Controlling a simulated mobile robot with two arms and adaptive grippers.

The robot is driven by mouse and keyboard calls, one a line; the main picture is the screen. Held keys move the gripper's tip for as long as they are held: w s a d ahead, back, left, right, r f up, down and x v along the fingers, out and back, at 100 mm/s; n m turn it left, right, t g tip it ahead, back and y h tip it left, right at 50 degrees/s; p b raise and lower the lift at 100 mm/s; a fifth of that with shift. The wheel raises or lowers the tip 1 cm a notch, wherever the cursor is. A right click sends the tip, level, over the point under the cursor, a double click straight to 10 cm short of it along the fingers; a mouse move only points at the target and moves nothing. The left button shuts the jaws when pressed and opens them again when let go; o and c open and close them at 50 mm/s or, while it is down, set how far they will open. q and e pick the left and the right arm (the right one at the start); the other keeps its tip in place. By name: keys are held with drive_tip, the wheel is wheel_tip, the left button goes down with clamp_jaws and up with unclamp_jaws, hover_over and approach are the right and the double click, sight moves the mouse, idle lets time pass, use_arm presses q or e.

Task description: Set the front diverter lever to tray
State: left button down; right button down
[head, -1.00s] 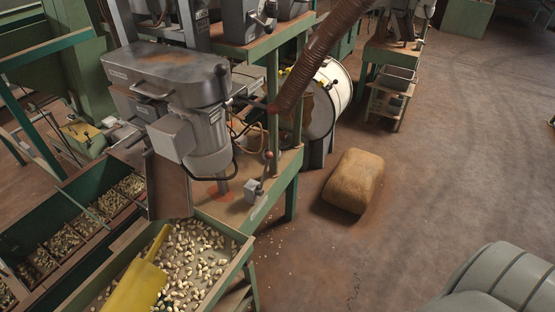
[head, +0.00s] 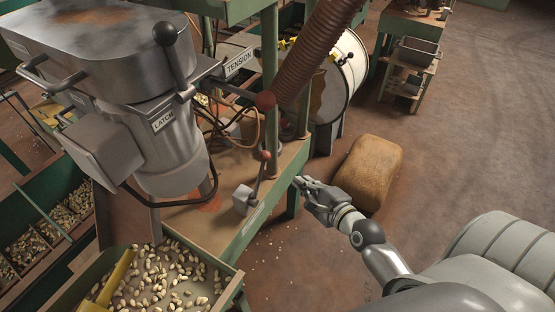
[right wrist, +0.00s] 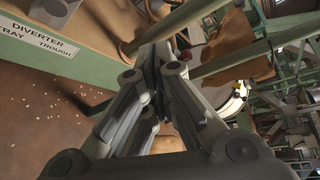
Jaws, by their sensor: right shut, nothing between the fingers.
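The front diverter lever (head: 258,176) is a thin rod with a reddish-brown ball knob, rising from a grey block (head: 243,200) on the wooden bench edge. It leans slightly right in the head view. My right gripper (head: 300,182) is right of the lever, just off the bench edge, apart from it, shut and empty. In the right wrist view its closed fingers (right wrist: 163,58) point at the bench side. My left gripper is out of view.
A grey machine (head: 150,120) with LATCH and TENSION labels stands left of the lever. A ribbed brown hose (head: 312,55) hangs behind it. A nut tray (head: 232,290) with a yellow scoop (head: 108,285) is below. A brown sack (head: 368,172) lies on the open floor.

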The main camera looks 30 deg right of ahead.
sight(260, 178)
use_arm(q)
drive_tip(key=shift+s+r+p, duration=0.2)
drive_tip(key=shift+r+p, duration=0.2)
drive_tip(key=shift+p, duration=0.1)
use_arm(e)
drive_tip(key=w+a, duration=0.4)
drive_tip(key=w, duration=0.4)
drive_tip(key=shift+w, duration=0.3)
drive_tip(key=shift+r, duration=0.1)
